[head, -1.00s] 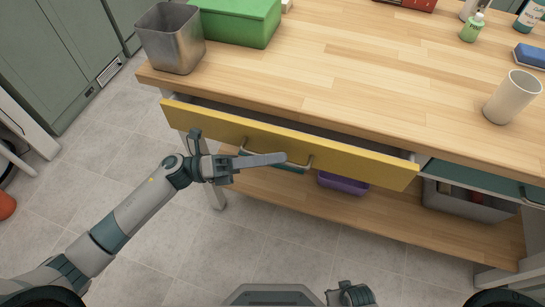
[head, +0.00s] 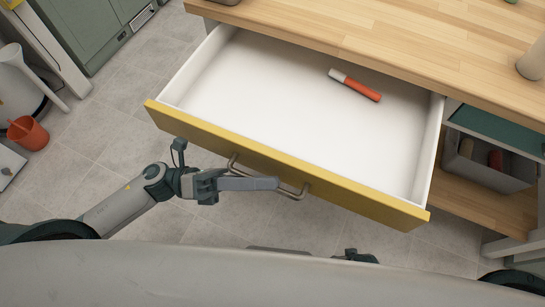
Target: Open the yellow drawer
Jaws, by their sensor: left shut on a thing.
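The yellow drawer (head: 355,195) is pulled well out from under the wooden table. Its white inside (head: 280,95) shows, with a red marker with a white cap (head: 355,85) lying toward the back. A metal handle (head: 303,190) is fixed on the yellow front. My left gripper (head: 268,184) is at the handle from the left, shut on it; its fingers cover part of the handle. My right gripper (head: 357,256) shows only in small part at the bottom, and its fingers cannot be made out.
The wooden tabletop (head: 420,45) is above and behind the drawer. A grey bin (head: 490,165) stands on the lower shelf at right, below a green drawer (head: 500,130). An orange cup (head: 28,133) is at far left. Tiled floor is open in front of the cabinets.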

